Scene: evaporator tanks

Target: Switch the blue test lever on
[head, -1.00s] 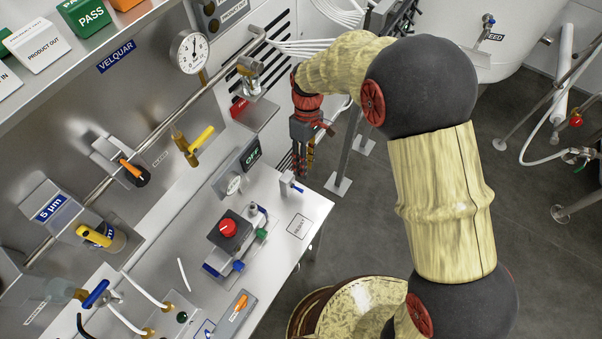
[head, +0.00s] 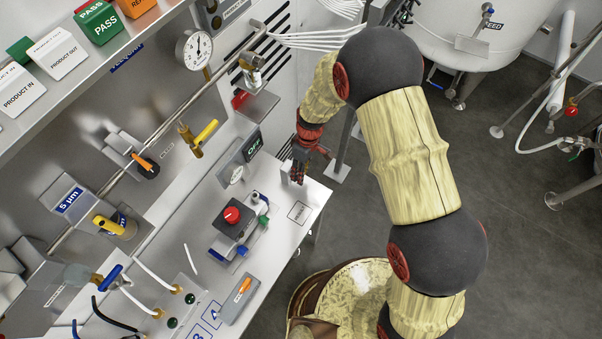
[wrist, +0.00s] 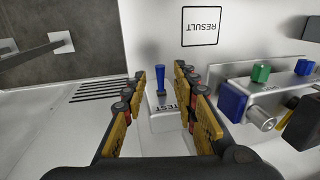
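The blue test lever (wrist: 160,80) stands on a pale block marked TEST (wrist: 163,119) in the wrist view. My gripper (wrist: 160,74) is open, with one yellow-padded finger on each side of the lever and block. I see gaps on both sides, so the fingers do not appear to be closed on it. In the head view my gripper (head: 303,172) is over the right end of the steel bench and hides the lever. A display behind the bench (head: 253,146) reads OFF.
A unit with a red knob (head: 232,214) and blue and green knobs sits left of my gripper. A RESULT square (head: 299,212) is marked on the bench. A small gauge (head: 236,175) stands near the display. Vent slots (wrist: 97,91) show in the wrist view.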

